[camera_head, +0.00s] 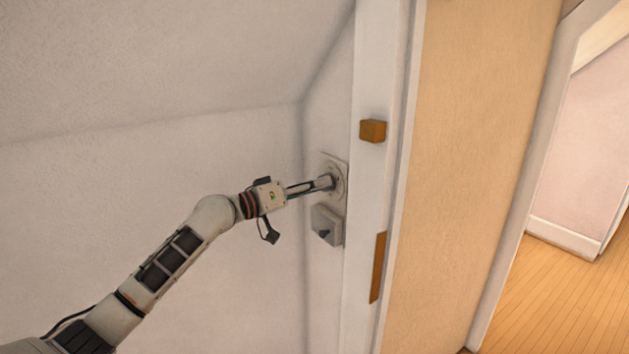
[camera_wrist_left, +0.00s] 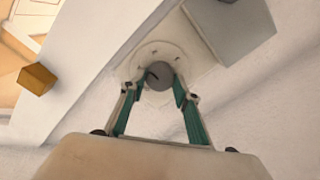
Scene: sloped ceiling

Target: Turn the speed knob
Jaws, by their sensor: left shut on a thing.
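The speed knob (camera_wrist_left: 158,75) is a grey round knob with a dark pointer mark, set on a pale round dial plate on the wall. In the head view the dial plate (camera_head: 333,167) is on the narrow wall beside the white door frame. My left gripper (camera_head: 325,183) reaches it from the left. In the left wrist view the left gripper (camera_wrist_left: 154,88) has its two teal-padded fingers on either side of the knob, shut on it. In the head view the fingers partly hide the knob. My right gripper is not in view.
A brown wooden block (camera_head: 373,130) sticks out from the white door frame (camera_head: 368,210). A brown strip (camera_head: 377,267) is lower on the frame. An opening with wooden floor lies at the right.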

